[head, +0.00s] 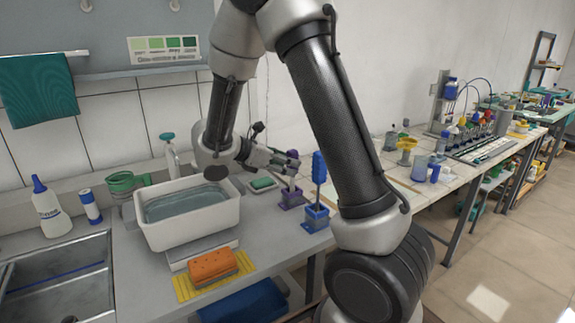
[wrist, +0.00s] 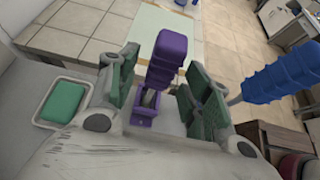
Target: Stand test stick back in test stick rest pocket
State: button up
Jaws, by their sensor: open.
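A purple stick with a thick ribbed head (wrist: 167,58), apparently the test stick, stands with its lower end in a small purple rest (wrist: 145,119). In the head view the stick (head: 292,168) and its purple rest (head: 291,198) are on the counter, partly behind the gripper. My gripper (wrist: 162,72) is open, with one green-padded finger on each side of the stick. Gaps show between the stick and both fingers. In the head view my gripper (head: 285,160) reaches in from the left at the stick's height. The stick's lowest end is hidden inside the rest.
A blue stick (head: 319,168) stands in a blue rest (head: 316,217) close to the right; it also shows in the wrist view (wrist: 282,73). A green block (wrist: 62,102) lies in a small white tray on the left. A white water basin (head: 190,228) stands further left.

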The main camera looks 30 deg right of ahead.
jog(key=shift+v, duration=3)
